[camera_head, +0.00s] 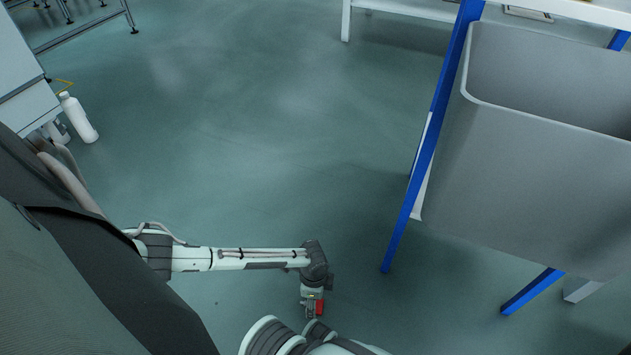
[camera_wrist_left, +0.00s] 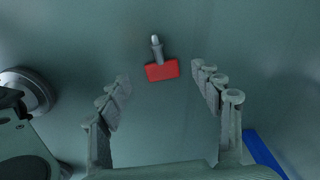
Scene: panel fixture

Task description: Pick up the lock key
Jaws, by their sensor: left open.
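The lock key, with a red rectangular head and a short grey metal shank, shows in the left wrist view (camera_wrist_left: 162,71). It lies against the green-grey floor, just ahead of and between the fingertips, its shank pointing away from the gripper. My left gripper (camera_wrist_left: 160,80) is open, one finger on each side of the key, with a visible gap to both. In the head view my left gripper (camera_head: 311,306) points down at the bottom centre, and the red key head (camera_head: 320,307) shows close beside it. The exact height between the fingertips and the key cannot be told. My right gripper is not seen.
A large grey bin (camera_head: 540,175) hangs on a blue-legged frame (camera_head: 425,165) at the right. A white bottle (camera_head: 79,118) stands on the floor at the left by a white cabinet (camera_head: 22,85). The middle of the floor (camera_head: 250,130) is clear.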

